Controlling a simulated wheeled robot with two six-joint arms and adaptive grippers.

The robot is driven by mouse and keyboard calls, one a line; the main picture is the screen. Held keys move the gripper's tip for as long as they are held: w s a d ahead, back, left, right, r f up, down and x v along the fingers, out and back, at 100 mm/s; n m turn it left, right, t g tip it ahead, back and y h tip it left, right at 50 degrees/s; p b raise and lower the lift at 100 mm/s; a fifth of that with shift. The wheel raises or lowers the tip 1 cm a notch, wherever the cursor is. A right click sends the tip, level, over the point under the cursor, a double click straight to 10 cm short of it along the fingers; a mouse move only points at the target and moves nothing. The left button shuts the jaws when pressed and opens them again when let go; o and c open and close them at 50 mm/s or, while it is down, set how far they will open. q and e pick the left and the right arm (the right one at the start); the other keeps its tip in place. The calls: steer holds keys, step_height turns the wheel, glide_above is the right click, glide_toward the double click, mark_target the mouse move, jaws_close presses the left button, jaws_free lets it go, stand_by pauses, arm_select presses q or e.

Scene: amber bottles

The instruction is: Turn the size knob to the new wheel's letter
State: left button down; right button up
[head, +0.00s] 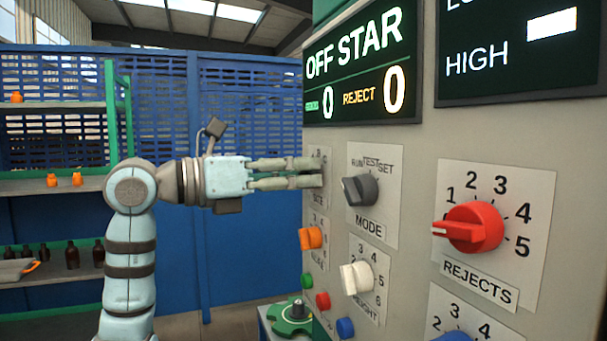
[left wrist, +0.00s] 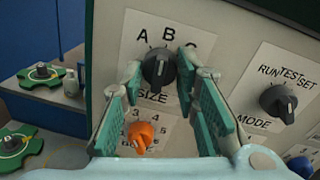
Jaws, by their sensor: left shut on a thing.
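The dark grey size knob (left wrist: 158,68) sits on a white plate marked SIZE, with letters A, B and C above it, in the left wrist view. I cannot tell for sure which letter its pointer faces. My left gripper (head: 318,172) reaches the panel from the left, and its fingertips (left wrist: 160,72) are closed on either side of the size knob. In the head view the fingers hide this knob. Green wheels lie at the left in the left wrist view, one higher (left wrist: 42,72) and one lower (left wrist: 14,142); no letter on them is readable. My right gripper is not in view.
The mode knob (head: 361,190) is right of the size knob. An orange knob (head: 311,238) is below it, with a white weight knob (head: 356,278) beside that. The red rejects knob (head: 468,228) is further right. Small push buttons (head: 323,300) sit low. Shelves (head: 60,185) stand behind left.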

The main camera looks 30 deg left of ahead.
arm_select(q)
steer(key=shift+r, duration=0.15)
steer(key=shift+r+n+g+p, duration=0.15)
steer(key=shift+n+g+p, duration=0.25)
steer(key=shift+n+p, duration=3.15)
steer(key=shift+n+b, duration=0.55)
steer(key=shift+n, duration=0.1)
steer(key=c, duration=1.2)
jaws_free()
steer(key=shift+a, duration=0.15)
steer(key=shift+c, duration=0.2)
steer(key=shift+s, duration=0.1)
